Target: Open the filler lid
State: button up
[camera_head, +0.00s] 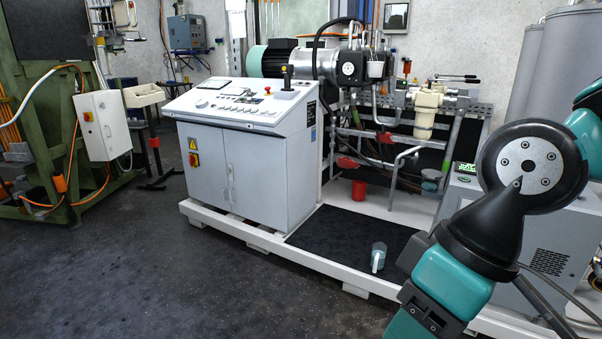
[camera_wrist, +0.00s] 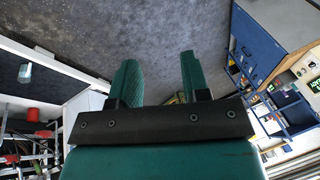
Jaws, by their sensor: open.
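I cannot make out a filler lid for certain in either view. The hydraulic machine (camera_head: 352,66) stands at the upper middle of the head view, with a small white cup-like part (camera_head: 375,69) on its front and a cream-coloured block (camera_head: 426,105) to its right. My gripper (camera_wrist: 157,78) shows in the wrist view with two teal fingers apart and nothing between them. It is over dark floor, away from the machine. In the head view my arm fills the right side, and I cannot pick out the fingers there.
A grey-blue jug (camera_head: 378,256) stands on the black mat (camera_head: 345,238), and it shows in the wrist view (camera_wrist: 25,72). A red bucket (camera_head: 359,192) is behind it. A white control cabinet (camera_head: 245,165) stands left. A blue cabinet (camera_wrist: 256,42) is right in the wrist view.

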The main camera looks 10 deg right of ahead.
aim_at(430, 174)
jog(key=z, duration=0.1)
jog(key=i, duration=2.1)
jog(key=z, duration=0.15)
